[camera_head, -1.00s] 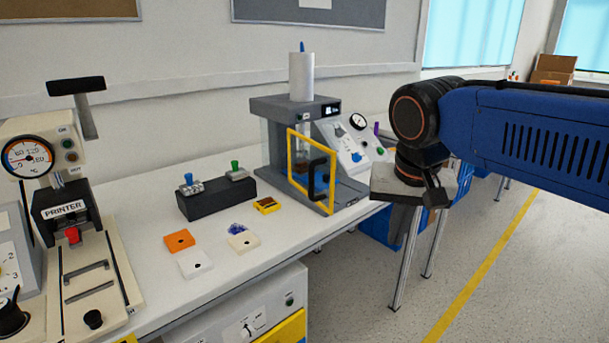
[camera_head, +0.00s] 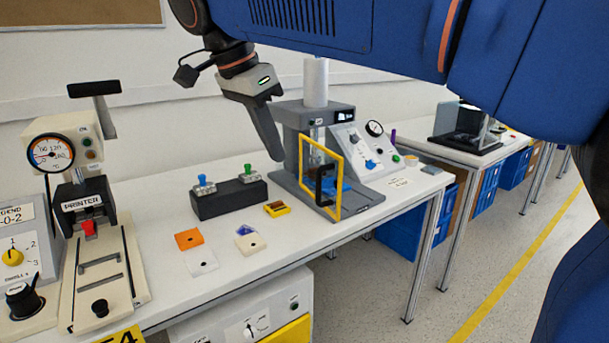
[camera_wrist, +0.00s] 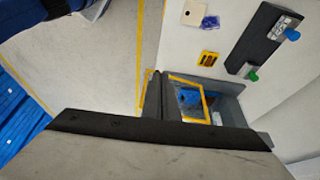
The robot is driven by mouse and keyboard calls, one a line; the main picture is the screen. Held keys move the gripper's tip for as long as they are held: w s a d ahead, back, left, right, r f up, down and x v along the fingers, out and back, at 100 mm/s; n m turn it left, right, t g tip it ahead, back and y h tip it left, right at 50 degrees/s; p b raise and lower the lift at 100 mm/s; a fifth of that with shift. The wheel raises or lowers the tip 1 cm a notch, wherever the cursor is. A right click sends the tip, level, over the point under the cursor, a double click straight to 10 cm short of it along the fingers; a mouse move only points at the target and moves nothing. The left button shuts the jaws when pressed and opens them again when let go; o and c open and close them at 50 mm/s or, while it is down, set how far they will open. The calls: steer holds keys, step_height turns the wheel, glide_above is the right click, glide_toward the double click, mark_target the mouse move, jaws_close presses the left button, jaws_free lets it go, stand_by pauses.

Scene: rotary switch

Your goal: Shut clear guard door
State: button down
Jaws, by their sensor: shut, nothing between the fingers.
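The clear guard door (camera_head: 301,162) has a yellow frame and a black handle (camera_head: 326,184). It stands swung out from the front of the grey press machine (camera_head: 343,117), so it is open. In the wrist view the yellow frame (camera_wrist: 207,104) shows just beyond my gripper, with the machine's blue part inside. My gripper (camera_head: 275,155) is shut and empty. In the head view it points down, left of the machine and its door, and appears apart from the door. Its fingertips are hard to make out in the wrist view (camera_wrist: 163,78).
A dark block with blue and green plugs (camera_head: 229,196) lies left of the machine. A small yellow-black tray (camera_head: 277,209) and several coloured tiles (camera_head: 189,238) lie in front. A sloped control panel (camera_head: 362,150) stands right of the machine. The printer press (camera_head: 84,203) is at left.

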steer(key=w+d+f, duration=0.4)
steer(key=d+f, duration=0.2)
steer(key=f, duration=0.3)
steer(key=shift+w, duration=0.2)
steer(key=shift+d+f, duration=0.1)
steer(key=shift+d, duration=0.15)
